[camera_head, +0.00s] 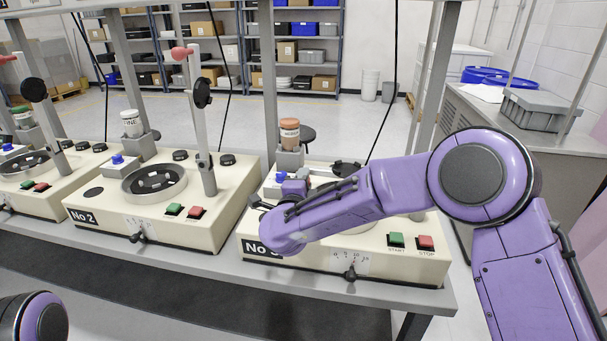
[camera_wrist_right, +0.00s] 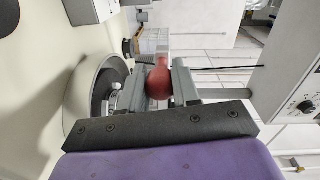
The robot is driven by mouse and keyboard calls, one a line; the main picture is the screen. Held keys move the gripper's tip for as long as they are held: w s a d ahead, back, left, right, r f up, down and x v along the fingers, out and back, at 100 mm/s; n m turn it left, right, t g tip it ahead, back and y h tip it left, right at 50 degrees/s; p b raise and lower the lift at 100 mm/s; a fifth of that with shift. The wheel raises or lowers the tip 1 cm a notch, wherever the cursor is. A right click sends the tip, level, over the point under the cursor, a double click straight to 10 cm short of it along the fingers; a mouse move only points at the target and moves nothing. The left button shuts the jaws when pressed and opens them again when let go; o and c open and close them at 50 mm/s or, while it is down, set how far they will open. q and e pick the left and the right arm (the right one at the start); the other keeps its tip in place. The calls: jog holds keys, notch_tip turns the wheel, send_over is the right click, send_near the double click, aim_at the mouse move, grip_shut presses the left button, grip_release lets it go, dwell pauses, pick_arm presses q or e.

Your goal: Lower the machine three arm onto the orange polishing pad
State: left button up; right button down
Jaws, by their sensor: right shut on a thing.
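Machine three (camera_head: 310,257) stands at the right of the row, its number plate partly covered by my right arm. In the right wrist view my right gripper (camera_wrist_right: 160,76) is shut on a red ball knob (camera_wrist_right: 159,88), which looks like the handle of the machine's arm. The rest of that arm is mostly hidden. The machine's round bowl (camera_wrist_right: 80,100) shows left of the fingers. I cannot make out the orange pad. In the head view my right forearm hides the fingers and most of the bowl. My left gripper is out of view.
Machine two (camera_head: 150,205) stands to the left with its arm (camera_head: 198,125) raised. An orange-lidded jar (camera_head: 289,135) stands behind machine three's bowl. Green START (camera_head: 396,240) and red STOP (camera_head: 426,243) buttons are at its front right. A grey crate (camera_head: 540,110) sits on the right bench.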

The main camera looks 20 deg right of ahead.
jog(key=shift+f, duration=0.3)
jog(key=c, duration=0.8)
grip_release()
jog(key=shift+d, duration=0.1)
jog(key=shift+s+a, duration=0.25)
jog(key=shift+s, duration=0.15)
jog(key=b+v, duration=0.2)
jog(key=v, duration=0.7)
jog(key=shift+s, duration=0.3)
jog(key=shift+a, duration=0.1)
